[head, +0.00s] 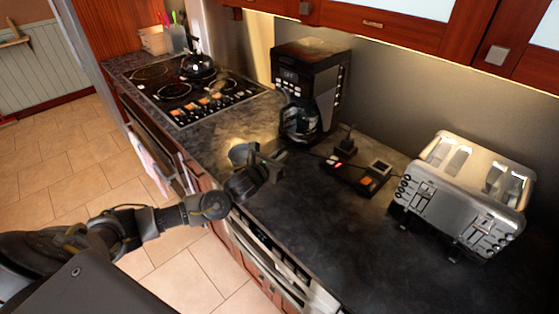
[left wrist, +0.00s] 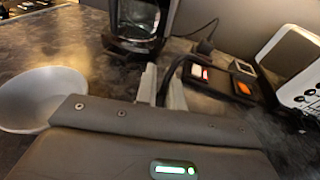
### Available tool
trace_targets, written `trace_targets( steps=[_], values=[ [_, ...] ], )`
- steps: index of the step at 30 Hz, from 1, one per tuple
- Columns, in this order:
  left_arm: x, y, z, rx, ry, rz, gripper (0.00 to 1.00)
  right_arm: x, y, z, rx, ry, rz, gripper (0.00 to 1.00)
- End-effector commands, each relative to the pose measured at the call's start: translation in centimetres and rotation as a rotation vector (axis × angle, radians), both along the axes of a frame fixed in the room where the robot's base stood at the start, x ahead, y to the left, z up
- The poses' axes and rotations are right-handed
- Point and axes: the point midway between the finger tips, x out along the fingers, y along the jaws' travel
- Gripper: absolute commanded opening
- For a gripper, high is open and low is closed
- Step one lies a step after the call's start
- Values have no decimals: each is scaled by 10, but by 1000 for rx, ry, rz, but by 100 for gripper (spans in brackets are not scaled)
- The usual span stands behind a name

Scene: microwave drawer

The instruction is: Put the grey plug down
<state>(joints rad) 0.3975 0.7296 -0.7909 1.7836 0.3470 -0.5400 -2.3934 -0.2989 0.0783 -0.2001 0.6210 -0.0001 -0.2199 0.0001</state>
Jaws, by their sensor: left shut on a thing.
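My left gripper (head: 268,167) is over the counter, between the bowl and the power strip. In the left wrist view its pale fingers (left wrist: 162,88) are shut on the grey plug, which is mostly hidden; a dark cord-like piece (left wrist: 172,76) shows between them. I cannot tell whether the plug touches the counter. The black power strip (head: 358,176) lies to the right, with a red light and an orange switch; it also shows in the left wrist view (left wrist: 222,84). A black plug (head: 347,143) stands upright at its back end. My right gripper is not in view.
A metal bowl (head: 241,152) stands left of the gripper, very near it. The coffee maker (head: 309,85) is behind, and a silver toaster (head: 466,195) stands at right. The dark counter (head: 335,240) is clear in front of the power strip. A stove with a kettle (head: 198,66) is farther left.

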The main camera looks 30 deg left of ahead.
Motion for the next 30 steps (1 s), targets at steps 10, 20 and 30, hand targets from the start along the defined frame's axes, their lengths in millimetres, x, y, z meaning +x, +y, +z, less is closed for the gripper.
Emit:
trace_targets(
  steps=[10,20,30],
  values=[
    [4,2,-22,-1,3,1,0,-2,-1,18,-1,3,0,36],
    [4,2,-36,-1,-2,-1,0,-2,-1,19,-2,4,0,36],
    [4,2,-36,0,0,0,32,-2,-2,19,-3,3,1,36]
  ],
)
